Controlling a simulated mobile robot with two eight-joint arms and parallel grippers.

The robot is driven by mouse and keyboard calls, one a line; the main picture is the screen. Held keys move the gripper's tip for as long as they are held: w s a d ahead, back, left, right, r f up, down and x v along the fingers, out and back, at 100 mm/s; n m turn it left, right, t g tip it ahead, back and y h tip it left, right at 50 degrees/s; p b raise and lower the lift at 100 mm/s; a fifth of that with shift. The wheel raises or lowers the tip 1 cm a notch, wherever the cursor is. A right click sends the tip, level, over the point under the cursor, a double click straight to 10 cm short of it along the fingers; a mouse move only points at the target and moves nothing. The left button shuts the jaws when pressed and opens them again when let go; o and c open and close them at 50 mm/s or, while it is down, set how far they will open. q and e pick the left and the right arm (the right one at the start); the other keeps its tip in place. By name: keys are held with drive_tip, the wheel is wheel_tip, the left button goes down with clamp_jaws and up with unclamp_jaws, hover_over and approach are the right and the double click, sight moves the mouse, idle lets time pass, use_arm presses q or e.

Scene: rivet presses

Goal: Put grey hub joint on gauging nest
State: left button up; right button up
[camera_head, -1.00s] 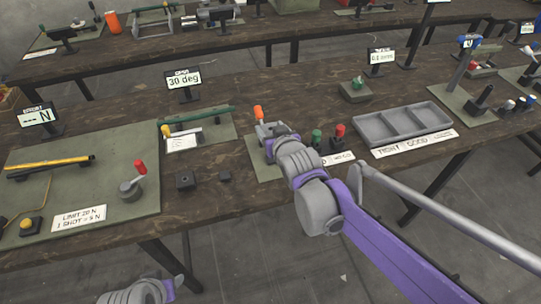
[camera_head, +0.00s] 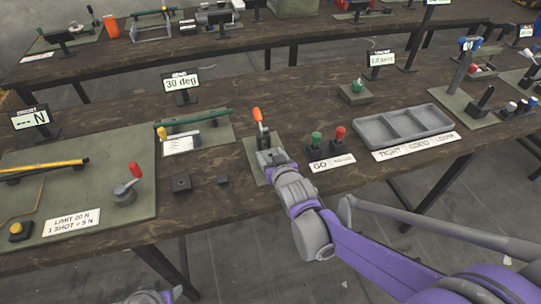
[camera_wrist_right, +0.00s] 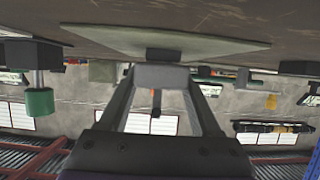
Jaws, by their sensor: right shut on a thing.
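My right gripper (camera_head: 269,158) is over the near part of a small green mat (camera_head: 249,148), in front of an upright orange-handled lever (camera_head: 257,115). In the right wrist view, its fingers (camera_wrist_right: 160,78) close on a grey block-like piece, which I take for the grey hub joint (camera_wrist_right: 162,76). In the head view the gripper mostly hides this piece. A small dark block (camera_wrist_right: 163,54) shows just past it, against the mat. The fixture on this mat may be the gauging nest; its seat is hidden behind the gripper. Of my left arm only a sliver shows at the bottom edge.
A grey three-compartment tray (camera_head: 385,147) lies further right. Two dark blocks (camera_head: 181,183) sit left of the mat. A red-handled lever (camera_head: 134,170) stands on the large left mat.

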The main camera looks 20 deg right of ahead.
drive_tip(key=shift+f, duration=0.15)
drive_tip(key=o, duration=1.3)
drive_tip(key=shift+o, duration=0.2)
drive_tip(key=shift+r, duration=0.3)
drive_tip(key=p+v, duration=0.2)
drive_tip(key=v, duration=0.9)
drive_tip(key=shift+s, duration=0.25)
drive_tip(key=shift+s+d, duration=0.1)
drive_tip(key=shift+s, duration=0.15)
drive_tip(key=s+d+f+g, duration=0.1)
drive_tip(key=s+f+g, duration=0.3)
drive_tip(key=s, duration=0.4)
drive_tip(key=s+d+f+g, duration=0.1)
drive_tip(key=s+f+g, duration=0.3)
drive_tip(key=s, duration=0.5)
drive_tip(key=shift+s+d+g, duration=0.2)
drive_tip(key=shift+s+g, duration=0.1)
